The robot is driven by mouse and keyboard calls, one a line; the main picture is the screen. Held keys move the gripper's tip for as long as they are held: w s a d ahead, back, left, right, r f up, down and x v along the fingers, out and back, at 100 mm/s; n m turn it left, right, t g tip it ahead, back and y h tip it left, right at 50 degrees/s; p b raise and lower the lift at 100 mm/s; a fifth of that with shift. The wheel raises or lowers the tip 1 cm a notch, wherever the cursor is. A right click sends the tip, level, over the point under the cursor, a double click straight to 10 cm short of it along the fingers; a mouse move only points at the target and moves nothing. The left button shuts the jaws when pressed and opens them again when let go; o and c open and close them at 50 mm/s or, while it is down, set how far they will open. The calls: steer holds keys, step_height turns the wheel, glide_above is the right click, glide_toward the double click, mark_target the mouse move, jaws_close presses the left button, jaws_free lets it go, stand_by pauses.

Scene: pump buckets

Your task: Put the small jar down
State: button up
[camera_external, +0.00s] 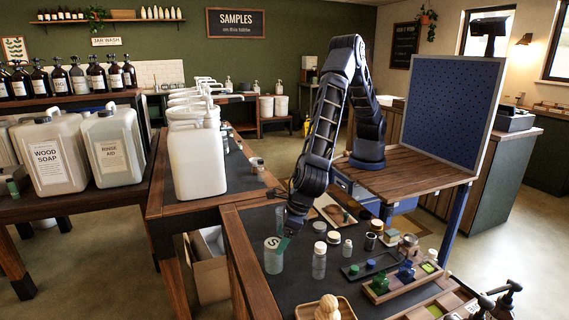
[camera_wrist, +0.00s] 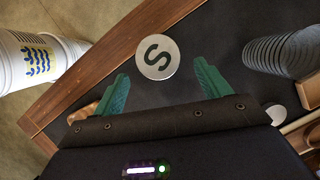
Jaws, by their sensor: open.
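The small jar (camera_external: 273,259) looks like a pale, see-through cylinder with a green S near its top. It appears upright on the dark mat near the left wooden edge of the table. In the wrist view a round pale disc with a dark S (camera_wrist: 157,57), which looks like its top, lies just beyond and between my fingertips. My gripper (camera_external: 285,243) points down beside the jar's top in the outside view. In the wrist view its green fingers (camera_wrist: 162,80) are spread apart with nothing between them. The jar's sides are hidden from the wrist view.
A clear bottle with a white cap (camera_external: 319,262) stands to the jar's right. Several small jars (camera_external: 333,238) and a wooden rack with green and blue items (camera_external: 392,284) lie further right. A tray with a pale figure (camera_external: 327,308) is in front. White jugs (camera_external: 197,160) stand behind left.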

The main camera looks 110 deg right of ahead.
steer(key=s+d+r+m, duration=0.2)
steer(key=d+r+m, duration=0.1)
steer(key=d+r, duration=0.55)
steer(key=s+d+r+m, duration=0.2)
steer(key=d+r+m, duration=0.25)
steer(key=r, duration=0.65)
steer(key=s+d+r+m, duration=0.35)
steer(key=d+r, duration=0.25)
steer(key=d, duration=0.2)
steer(key=s+d+r+m, duration=0.3)
steer(key=s+d+r, duration=0.2)
steer(key=d, duration=0.2)
steer(key=s+d+r+m, duration=0.3)
steer(key=s+d+m, duration=0.2)
steer(key=s+d, duration=0.25)
steer(key=s+d+r+m, duration=0.35)
steer(key=s+d, duration=0.25)
steer(key=s, duration=0.3)
steer(key=s+d+f+m+y, duration=0.1)
steer(key=s+d+m, duration=0.1)
steer(key=s+m, duration=0.2)
steer(key=s+d+f+m, duration=0.1)
steer(key=s+m, duration=0.4)
steer(key=s, duration=0.5)
steer(key=shift+s+d+f+y, duration=0.35)
steer(key=shift+d+y, duration=0.05)
steer(key=shift+d, duration=0.35)
